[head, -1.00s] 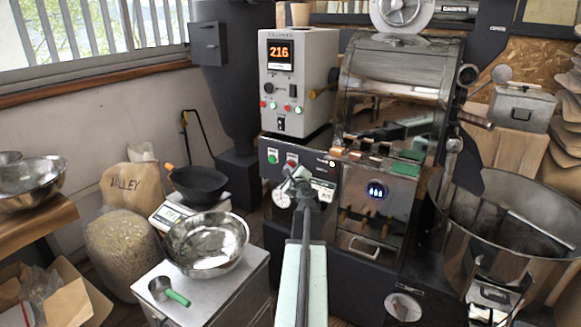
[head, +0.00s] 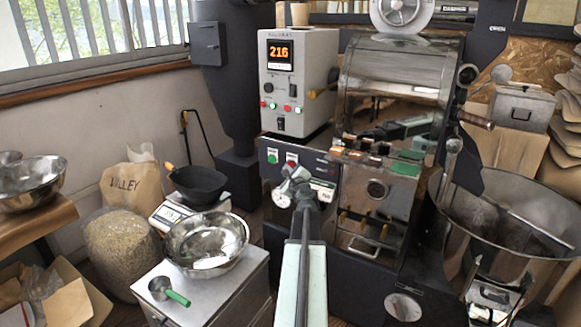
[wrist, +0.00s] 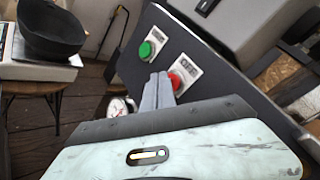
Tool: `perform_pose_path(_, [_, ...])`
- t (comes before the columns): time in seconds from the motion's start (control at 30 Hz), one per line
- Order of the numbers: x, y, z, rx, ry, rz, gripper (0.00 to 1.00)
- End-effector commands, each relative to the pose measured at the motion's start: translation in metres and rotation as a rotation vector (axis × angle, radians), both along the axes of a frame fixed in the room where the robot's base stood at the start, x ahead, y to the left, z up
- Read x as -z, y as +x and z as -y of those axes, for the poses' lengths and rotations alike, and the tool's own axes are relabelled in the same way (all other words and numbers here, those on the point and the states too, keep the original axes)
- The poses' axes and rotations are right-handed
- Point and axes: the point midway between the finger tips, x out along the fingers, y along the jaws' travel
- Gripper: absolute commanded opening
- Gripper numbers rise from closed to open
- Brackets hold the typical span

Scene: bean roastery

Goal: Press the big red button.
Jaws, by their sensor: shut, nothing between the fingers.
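The red button (head: 291,159) sits on a white plate on the dark front panel of the roaster, right of a green button (head: 272,157). In the wrist view, the red button (wrist: 178,84) shows just right of my fingertips, with the green button (wrist: 147,50) above and to the left. My gripper (head: 297,177) is in front of the panel, just below the red button.
A grey control box (head: 299,80) showing 216 stands above the panel. The steel roaster drum (head: 395,80) and round cooling bin (head: 520,235) are to the right. A steel bowl (head: 207,242) and green-handled scoop (head: 170,291) rest on a cabinet at left.

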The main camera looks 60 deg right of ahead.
Motion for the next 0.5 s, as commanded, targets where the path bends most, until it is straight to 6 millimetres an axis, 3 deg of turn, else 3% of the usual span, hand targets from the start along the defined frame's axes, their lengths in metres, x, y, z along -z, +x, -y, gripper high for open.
perform_pose_path(0.5, [0.0,0.0002,-0.0115,0.0,0.0,0.0,0.0])
